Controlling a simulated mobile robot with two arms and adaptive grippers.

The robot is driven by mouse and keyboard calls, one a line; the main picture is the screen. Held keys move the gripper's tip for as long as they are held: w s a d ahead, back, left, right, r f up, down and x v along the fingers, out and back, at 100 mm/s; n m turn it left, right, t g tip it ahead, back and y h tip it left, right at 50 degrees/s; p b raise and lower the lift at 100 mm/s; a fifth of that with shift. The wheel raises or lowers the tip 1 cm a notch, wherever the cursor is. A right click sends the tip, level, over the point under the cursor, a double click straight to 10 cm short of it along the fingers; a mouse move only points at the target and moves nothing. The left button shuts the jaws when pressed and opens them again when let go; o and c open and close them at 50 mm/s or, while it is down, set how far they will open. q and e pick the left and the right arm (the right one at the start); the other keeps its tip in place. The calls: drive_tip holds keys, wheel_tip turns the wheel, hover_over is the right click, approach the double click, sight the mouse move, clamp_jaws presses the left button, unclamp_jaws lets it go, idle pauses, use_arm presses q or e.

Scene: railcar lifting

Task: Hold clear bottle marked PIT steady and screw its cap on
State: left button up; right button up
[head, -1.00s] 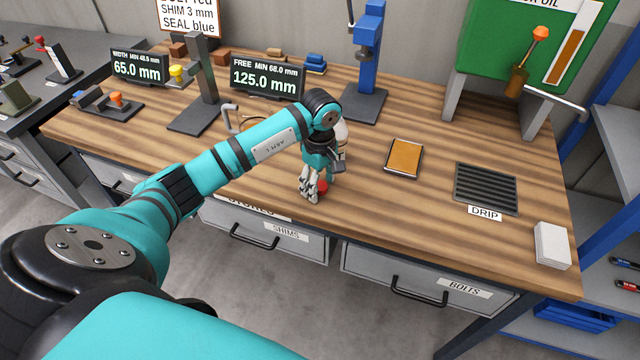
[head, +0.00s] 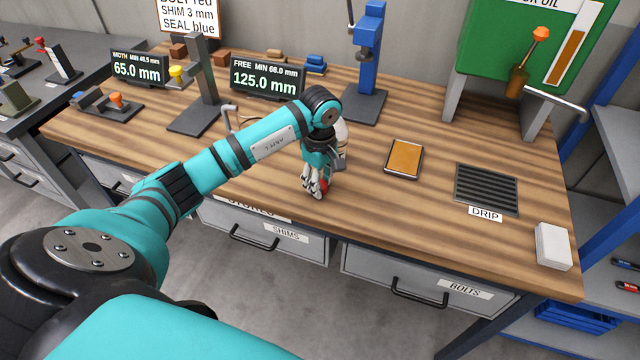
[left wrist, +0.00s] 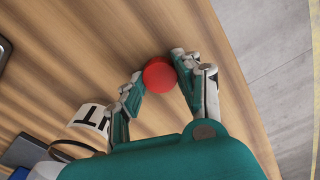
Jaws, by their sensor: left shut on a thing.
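The red cap (left wrist: 159,75) is on the wooden bench top near its front edge. My left gripper (left wrist: 160,78) is shut on it, one finger on each side. In the head view my left gripper (head: 315,188) points down at the bench, with a bit of the red cap (head: 325,185) showing at its right. A white label with large dark letters (left wrist: 92,120), seemingly the end of PIT, shows beside the gripper in the left wrist view. The bottle itself is mostly hidden behind my left arm in the head view. My right gripper is not in view.
An orange-faced tablet (head: 404,157), a drip grate (head: 486,187) and a white stack (head: 552,246) lie on the right. A blue press (head: 367,65) and two displays (head: 267,79) stand behind. The bench between gripper and grate is mostly clear.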

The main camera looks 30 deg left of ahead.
use_arm(q)
drive_tip(key=shift+r, duration=0.4)
drive_tip(key=shift+s+d+r+b, duration=0.15)
drive_tip(key=shift+r+b, duration=0.25)
drive_tip(key=shift+r, duration=0.1)
drive_tip(key=shift+s+d+r+b, duration=0.1)
drive_tip(key=shift+s+r+b, duration=0.05)
drive_tip(key=shift+r+b, duration=0.3)
drive_tip(key=s+d+r+b, duration=0.1)
drive_tip(key=s+d+b, duration=0.2)
drive_tip(key=s+d, duration=0.6)
drive_tip(key=s, duration=0.3)
drive_tip(key=shift+s+r+b, duration=0.2)
drive_tip(key=shift+r+b, duration=0.15)
